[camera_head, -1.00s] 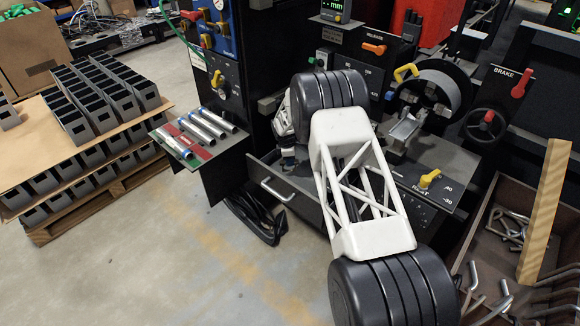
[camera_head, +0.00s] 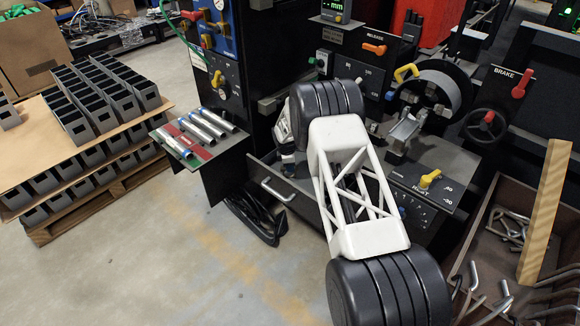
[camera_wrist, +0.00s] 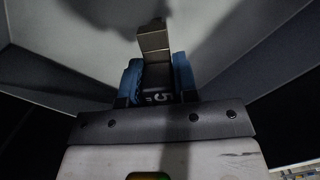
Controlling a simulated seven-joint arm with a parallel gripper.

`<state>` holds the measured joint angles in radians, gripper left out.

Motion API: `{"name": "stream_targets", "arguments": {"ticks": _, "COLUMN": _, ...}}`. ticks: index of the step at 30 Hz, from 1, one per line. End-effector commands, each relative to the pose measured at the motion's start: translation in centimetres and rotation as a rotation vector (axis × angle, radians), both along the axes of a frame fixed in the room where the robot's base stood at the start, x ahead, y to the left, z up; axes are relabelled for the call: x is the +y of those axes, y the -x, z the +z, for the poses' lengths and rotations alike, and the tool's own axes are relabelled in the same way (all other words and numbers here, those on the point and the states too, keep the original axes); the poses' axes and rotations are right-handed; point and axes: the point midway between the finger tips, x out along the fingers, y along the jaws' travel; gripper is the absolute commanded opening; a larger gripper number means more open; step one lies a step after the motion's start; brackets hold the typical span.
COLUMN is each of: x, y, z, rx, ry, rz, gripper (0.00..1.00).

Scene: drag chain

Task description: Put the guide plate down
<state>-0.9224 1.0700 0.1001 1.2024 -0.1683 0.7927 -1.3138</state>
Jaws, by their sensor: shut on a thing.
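The guide plate (camera_wrist: 154,42) is a small brownish-grey metal piece with a step, upright between the blue fingers of my gripper (camera_wrist: 157,84) in the wrist view. The gripper is shut on it. Pale surfaces and grey walls surround it, and a dark shadow lies beyond the plate. I cannot tell whether the plate touches the surface below. In the head view my arm hides the plate and most of the gripper, which is over or in the open drawer (camera_head: 264,172) of the dark machine.
A side shelf (camera_head: 216,150) with metal tubes stands left of the drawer. A bin of bent rods (camera_head: 500,270) with a wooden post (camera_head: 545,210) is at right. Grey trays (camera_head: 90,110) fill a pallet at far left.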

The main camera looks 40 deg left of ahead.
Motion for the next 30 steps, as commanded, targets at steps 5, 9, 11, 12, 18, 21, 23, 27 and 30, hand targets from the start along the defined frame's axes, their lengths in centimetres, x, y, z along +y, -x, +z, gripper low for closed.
{"name": "stream_targets", "arguments": {"ticks": 5, "x": 0.0, "y": 0.0, "z": -0.2, "rx": 0.000, "ry": 0.000, "rz": 0.000, "gripper": 0.00}}
{"name": "stream_targets", "arguments": {"ticks": 9, "x": 0.0, "y": 0.0, "z": -0.3, "rx": 0.000, "ry": 0.000, "rz": 0.000, "gripper": 0.37}}
{"name": "stream_targets", "arguments": {"ticks": 11, "x": 0.0, "y": 0.0, "z": -0.3, "rx": 0.000, "ry": 0.000, "rz": 0.000, "gripper": 0.46}}
{"name": "stream_targets", "arguments": {"ticks": 12, "x": 0.0, "y": 0.0, "z": -0.3, "rx": 0.000, "ry": 0.000, "rz": 0.000, "gripper": 0.52}}
{"name": "stream_targets", "arguments": {"ticks": 18, "x": 0.0, "y": 0.0, "z": -0.3, "rx": 0.000, "ry": 0.000, "rz": 0.000, "gripper": 0.53}}
{"name": "stream_targets", "arguments": {"ticks": 21, "x": 0.0, "y": 0.0, "z": -0.3, "rx": 0.000, "ry": 0.000, "rz": 0.000, "gripper": 0.53}}
{"name": "stream_targets", "arguments": {"ticks": 23, "x": 0.0, "y": 0.0, "z": -0.2, "rx": 0.000, "ry": 0.000, "rz": 0.000, "gripper": 0.53}}
{"name": "stream_targets", "arguments": {"ticks": 27, "x": 0.0, "y": 0.0, "z": 0.3, "rx": 0.000, "ry": 0.000, "rz": 0.000, "gripper": 0.53}}
{"name": "stream_targets", "arguments": {"ticks": 30, "x": 0.1, "y": 0.1, "z": 1.1, "rx": -0.001, "ry": -0.001, "rz": 0.000, "gripper": 0.53}}
